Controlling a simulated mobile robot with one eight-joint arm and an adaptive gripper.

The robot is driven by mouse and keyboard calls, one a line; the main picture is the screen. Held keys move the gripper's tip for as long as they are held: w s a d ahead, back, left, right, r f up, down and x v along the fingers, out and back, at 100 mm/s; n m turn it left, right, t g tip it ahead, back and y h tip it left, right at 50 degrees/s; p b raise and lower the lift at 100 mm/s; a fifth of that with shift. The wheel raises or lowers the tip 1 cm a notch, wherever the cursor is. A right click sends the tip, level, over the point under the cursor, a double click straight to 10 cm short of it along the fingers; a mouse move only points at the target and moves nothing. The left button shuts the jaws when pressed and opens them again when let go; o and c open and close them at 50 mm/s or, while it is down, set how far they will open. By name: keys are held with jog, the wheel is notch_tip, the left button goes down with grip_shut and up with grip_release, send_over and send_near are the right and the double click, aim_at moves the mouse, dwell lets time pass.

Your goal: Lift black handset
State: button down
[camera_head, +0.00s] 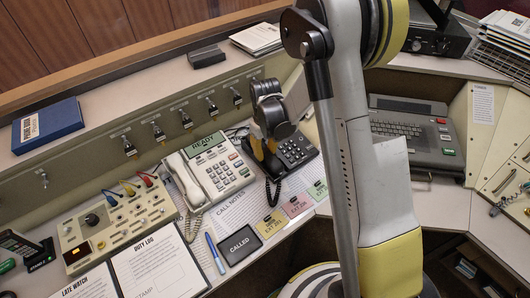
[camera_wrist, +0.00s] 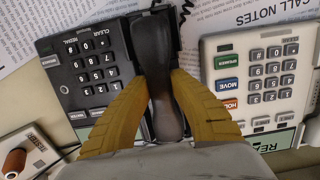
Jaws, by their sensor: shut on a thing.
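The black handset (camera_wrist: 155,50) lies lengthwise between my gripper's (camera_wrist: 160,84) two yellow fingers in the wrist view, along the side of the black desk phone (camera_wrist: 90,75). The fingers are shut on its middle from both sides. In the head view my gripper (camera_head: 264,151) points down at the left part of the black phone (camera_head: 296,152). There my wrist and fingers mostly hide the handset, so I cannot tell whether it is clear of its cradle. The coiled black cord (camera_head: 273,192) hangs at the phone's front left.
A white phone (camera_head: 218,172) with its own white handset (camera_head: 184,181) stands close on the left. Paper cards and a black "CALLED" pad (camera_head: 239,245) lie in front. A grey keyboard terminal (camera_head: 408,130) stands right of my arm.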

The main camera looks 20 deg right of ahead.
aim_at(265, 150)
notch_tip(265, 150, up, 4)
jog(key=shift+r+p, duration=0.15)
jog(key=shift+p, duration=0.8)
jog(key=s+d+r+p, duration=0.5)
jog(key=s+r+p, duration=0.1)
jog(key=s+r, duration=0.4)
jog(key=shift+s+r+p, duration=0.25)
jog(key=shift+r+p, duration=0.1)
jog(key=shift+r, duration=0.3)
jog(key=shift+d, duration=0.1)
